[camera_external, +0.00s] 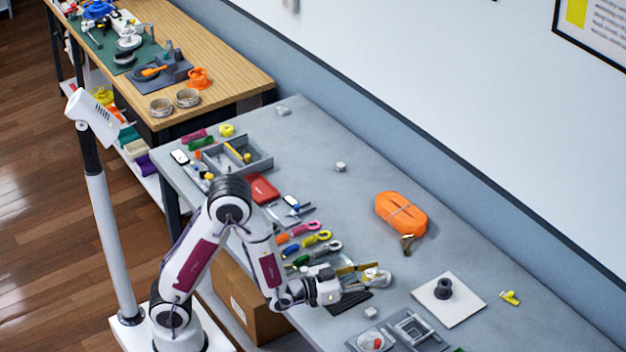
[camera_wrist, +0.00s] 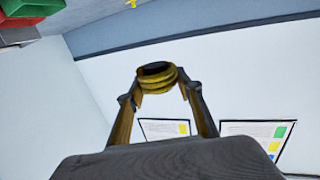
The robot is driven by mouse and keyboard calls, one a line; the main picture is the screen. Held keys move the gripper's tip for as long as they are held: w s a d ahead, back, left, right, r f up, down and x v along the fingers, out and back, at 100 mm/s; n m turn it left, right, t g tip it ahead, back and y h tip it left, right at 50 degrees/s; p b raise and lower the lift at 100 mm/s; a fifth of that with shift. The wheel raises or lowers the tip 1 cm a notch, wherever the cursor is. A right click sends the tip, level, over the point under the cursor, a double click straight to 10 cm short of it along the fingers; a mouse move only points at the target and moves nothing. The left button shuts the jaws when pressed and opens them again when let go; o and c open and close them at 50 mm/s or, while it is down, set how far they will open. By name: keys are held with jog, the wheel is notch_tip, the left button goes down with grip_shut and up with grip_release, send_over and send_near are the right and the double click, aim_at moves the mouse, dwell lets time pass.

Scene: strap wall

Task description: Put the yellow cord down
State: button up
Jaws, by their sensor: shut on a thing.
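My gripper (camera_external: 370,276) is low over the grey table, right of the row of coloured tools. In the wrist view its two fingers (camera_wrist: 158,86) are closed around a yellow cord (camera_wrist: 156,74), a small coiled bundle with a dark hollow centre. The cord sits between the fingertips. In the external view the held cord is small and hard to make out at the fingertips, so its exact gap to the table cannot be told.
An orange strap bundle (camera_external: 400,214) lies behind my gripper. A white plate with a dark spool (camera_external: 444,289) is to the right, a yellow clip (camera_external: 510,297) beyond. Coloured tools (camera_external: 308,240) lie left. A grey tray (camera_external: 412,331) is in front. The table's back middle is mostly clear.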

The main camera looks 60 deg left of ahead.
jog(key=s+f+n+y, duration=0.1)
jog(key=f, duration=0.3)
jog(key=s+f+n+y, duration=0.1)
jog(key=f+y, duration=0.1)
jog(key=f, duration=0.3)
jog(key=s+f+n+y, duration=0.1)
jog(key=s+f, duration=0.1)
jog(key=f, duration=0.3)
jog(key=shift+s+d+t+y, duration=0.1)
jog(key=shift+d+t+y, duration=0.2)
jog(key=shift+d, duration=0.1)
jog(key=a+n+y, duration=0.1)
jog(key=a, duration=0.1)
jog(key=s+a+n+y, duration=0.1)
jog(key=a+y, duration=0.1)
jog(key=a, duration=0.1)
jog(key=shift+s+a+f, duration=0.15)
jog(key=a+r+n+g+y, duration=0.1)
jog(key=a+r+n+y, duration=0.1)
jog(key=a+r, duration=0.3)
jog(key=shift+s+a+r+n+y, duration=0.3)
jog(key=shift+s+a+r+y, duration=0.1)
jog(key=shift+r+y, duration=0.45)
jog(key=shift+f, duration=0.25)
send_over(329, 312)
jog(key=shift+d+f, duration=0.1)
jog(key=shift+f, duration=2.7)
jog(key=shift+f, duration=1.9)
